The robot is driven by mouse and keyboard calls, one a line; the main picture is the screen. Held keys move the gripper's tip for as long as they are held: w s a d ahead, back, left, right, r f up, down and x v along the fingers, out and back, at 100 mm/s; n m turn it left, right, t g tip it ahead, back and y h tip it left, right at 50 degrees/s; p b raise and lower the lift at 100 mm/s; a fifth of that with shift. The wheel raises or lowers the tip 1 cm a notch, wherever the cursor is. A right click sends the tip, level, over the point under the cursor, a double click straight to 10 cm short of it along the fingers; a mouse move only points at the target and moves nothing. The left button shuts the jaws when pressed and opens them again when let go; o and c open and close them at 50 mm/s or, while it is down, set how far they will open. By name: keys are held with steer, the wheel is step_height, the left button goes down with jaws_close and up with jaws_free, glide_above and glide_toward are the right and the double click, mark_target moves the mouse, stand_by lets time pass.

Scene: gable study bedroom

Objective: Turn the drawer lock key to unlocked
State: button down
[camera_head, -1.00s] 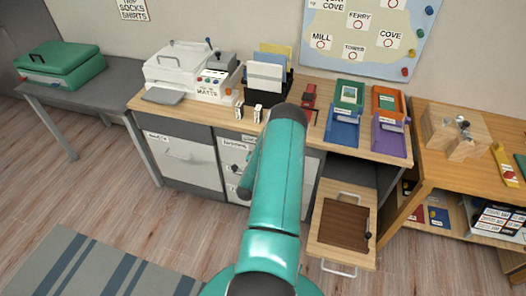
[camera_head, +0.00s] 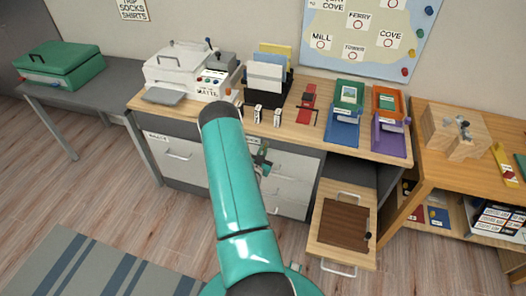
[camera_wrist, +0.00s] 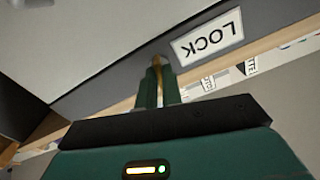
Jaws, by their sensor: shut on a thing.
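In the wrist view my gripper (camera_wrist: 158,82) is shut on a small brass-coloured key (camera_wrist: 157,62), seen between the fingertips. The key meets the grey strip of the desk front beside a white label reading LOCK (camera_wrist: 208,45), which appears upside down. The fingers hide most of the key, so its turn angle is hard to read. In the head view my gripper (camera_head: 262,160) is in front of the desk's white drawers (camera_head: 288,185), just below the desktop edge. My arm covers part of the drawer fronts, and the key is not visible there.
The wooden desktop (camera_head: 310,140) above holds a white machine (camera_head: 185,70), a file holder, a red tool and coloured trays. A wooden pull-out (camera_head: 343,222) sticks out at lower right, with a shelf unit (camera_head: 455,160) beyond.

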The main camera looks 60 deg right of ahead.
steer(key=shift+n, duration=1.6)
steer(key=c, duration=1.6)
jaws_free()
steer(key=shift+o, duration=0.2)
steer(key=s+a, duration=0.2)
steer(key=a, duration=1.1)
steer(key=shift+a, duration=0.35)
